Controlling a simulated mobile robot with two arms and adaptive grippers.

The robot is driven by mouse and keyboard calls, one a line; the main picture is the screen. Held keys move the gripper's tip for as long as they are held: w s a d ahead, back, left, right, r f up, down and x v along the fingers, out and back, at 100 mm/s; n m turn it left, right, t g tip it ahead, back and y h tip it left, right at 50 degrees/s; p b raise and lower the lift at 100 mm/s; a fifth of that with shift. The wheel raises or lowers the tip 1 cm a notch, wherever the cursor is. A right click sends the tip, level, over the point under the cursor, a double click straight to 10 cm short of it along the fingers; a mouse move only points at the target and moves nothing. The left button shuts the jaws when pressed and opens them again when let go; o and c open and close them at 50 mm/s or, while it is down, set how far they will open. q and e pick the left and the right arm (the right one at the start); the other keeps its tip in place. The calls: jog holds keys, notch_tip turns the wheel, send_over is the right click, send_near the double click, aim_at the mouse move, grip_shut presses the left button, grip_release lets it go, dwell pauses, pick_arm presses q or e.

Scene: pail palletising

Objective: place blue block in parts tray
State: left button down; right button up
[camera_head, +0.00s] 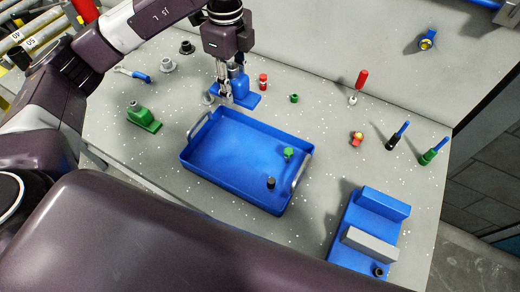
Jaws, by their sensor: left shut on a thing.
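The blue block (247,99) has a flat base and a raised upper part. It is at the back of the table, just behind the parts tray. My left gripper (225,95) points down at it from above and is shut on it, hiding part of its left side. The blue parts tray (228,152) has metal handles at its two ends and lies in the middle of the table. A small green part (288,153) and a small black part (271,183) are in its right half. My right gripper is out of view.
A green block (144,117) stands left of the tray. A blue fixture with a grey bar (370,244) is at the front right. Red, green and black small parts stand behind and right of the tray. The tray's left half is clear.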

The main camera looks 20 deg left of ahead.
pick_arm(q)
notch_tip(320, 180, down, 7)
jog(key=p, duration=0.3)
send_over(239, 139)
notch_tip(239, 139, down, 6)
jog(key=shift+s+f, duration=0.1)
jog(key=shift+f, duration=0.15)
jog(key=shift+f+p, duration=0.35)
jog(key=shift+f, duration=0.35)
notch_tip(239, 139, down, 4)
jog(key=shift+r+p, duration=0.15)
jog(key=shift+p, duration=0.25)
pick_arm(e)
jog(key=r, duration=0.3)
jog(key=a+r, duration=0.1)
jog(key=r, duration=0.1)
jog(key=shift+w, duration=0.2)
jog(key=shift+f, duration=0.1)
pick_arm(q)
jog(key=shift+f, duration=0.2)
jog(key=c, duration=1.7)
grip_release()
jog(key=o, duration=0.3)
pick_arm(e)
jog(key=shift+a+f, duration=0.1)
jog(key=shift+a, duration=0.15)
